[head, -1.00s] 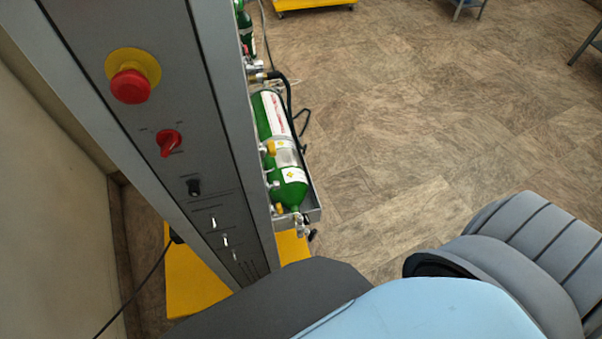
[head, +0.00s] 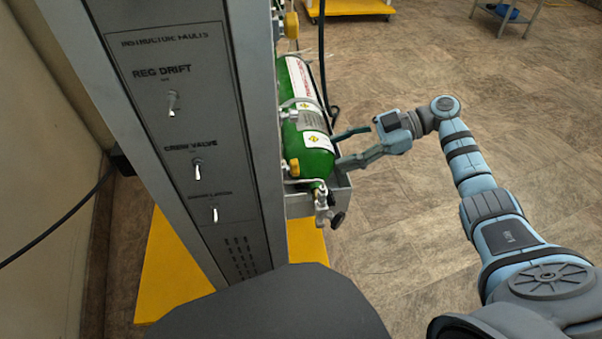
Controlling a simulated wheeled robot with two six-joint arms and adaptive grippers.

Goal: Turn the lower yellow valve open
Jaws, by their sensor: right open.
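The lower yellow valve (head: 293,167) is a small yellow knob on the panel side of the green cylinder (head: 308,155), near the cylinder's lower end. Another yellow part (head: 291,25) sits higher, above the cylinder. My right gripper (head: 337,151) is open, with its two fingers pointing left. Its fingertips are at the right side of the cylinder, across from the lower yellow valve. I cannot tell whether they touch the cylinder. My left gripper is out of view.
The grey panel (head: 205,130) with small switches stands left of the cylinder. A metal fitting with a dark knob (head: 337,219) hangs below the cylinder by a metal bracket (head: 343,190). A black hose (head: 321,50) runs behind. A yellow base (head: 165,270) lies below. Floor to the right is open.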

